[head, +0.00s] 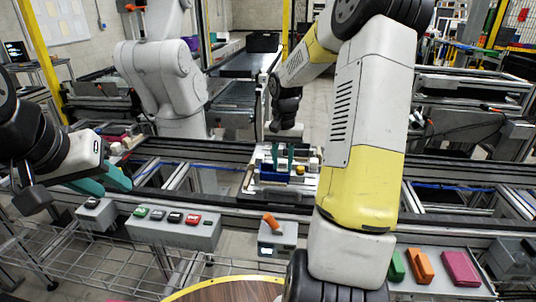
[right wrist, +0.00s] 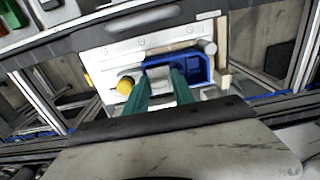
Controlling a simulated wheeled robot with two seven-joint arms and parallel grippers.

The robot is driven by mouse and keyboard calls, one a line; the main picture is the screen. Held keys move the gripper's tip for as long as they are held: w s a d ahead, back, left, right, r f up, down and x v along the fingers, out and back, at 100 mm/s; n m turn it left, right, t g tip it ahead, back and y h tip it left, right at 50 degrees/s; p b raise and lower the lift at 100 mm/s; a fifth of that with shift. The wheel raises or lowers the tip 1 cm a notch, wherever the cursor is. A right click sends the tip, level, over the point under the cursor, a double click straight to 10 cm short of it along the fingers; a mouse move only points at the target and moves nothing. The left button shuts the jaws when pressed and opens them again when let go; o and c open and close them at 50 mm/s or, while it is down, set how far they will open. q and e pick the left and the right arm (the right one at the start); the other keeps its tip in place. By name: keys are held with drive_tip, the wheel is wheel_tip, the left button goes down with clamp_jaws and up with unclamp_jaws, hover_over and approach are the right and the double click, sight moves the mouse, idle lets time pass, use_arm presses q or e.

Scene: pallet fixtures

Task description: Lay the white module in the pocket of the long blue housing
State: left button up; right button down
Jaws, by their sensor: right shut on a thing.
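The long blue housing (head: 268,177) sits on a light pallet plate in the middle of the conveyor. In the right wrist view the blue housing (right wrist: 198,66) shows its raised rim just beyond my fingertips. My right gripper (head: 282,162) points down over the housing, its teal fingers also in the right wrist view (right wrist: 161,82). It is shut on a pale thing (right wrist: 159,78), apparently the white module, mostly hidden between the fingers. I cannot tell whether the module touches the pocket floor. My left gripper (head: 112,184) is open and empty, off to the left.
The pallet plate (right wrist: 113,61) carries a yellow knob (right wrist: 125,86), a grey cylinder (right wrist: 208,47) and a tan strip beside the housing. Conveyor rails run left and right. A button box (head: 173,228) and orange, green and pink blocks (head: 420,266) stand along the front.

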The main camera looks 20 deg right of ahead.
sight(283, 162)
drive_tip(key=c, duration=1.1)
unclamp_jaws()
drive_tip(key=shift+o, duration=0.2)
drive_tip(key=shift+r, duration=0.1)
wheel_tip(283, 162, up, 12)
drive_tip(key=s+a+r+n+t, duration=0.1)
drive_tip(key=s+a+r+n, duration=0.1)
drive_tip(key=s+a+r, duration=0.25)
drive_tip(key=s+a+n+t+y, duration=0.1)
drive_tip(key=s+a, duration=0.3)
drive_tip(key=s, duration=0.5)
drive_tip(key=s+a+n+t+y, duration=0.1)
drive_tip(key=s+a+n+t, duration=0.1)
drive_tip(key=s, duration=0.6)
drive_tip(key=shift+s+a+n+t, duration=0.4)
drive_tip(key=shift+a+t, duration=0.5)
drive_tip(key=shift+t, duration=0.2)
drive_tip(key=shift+r, duration=0.1)
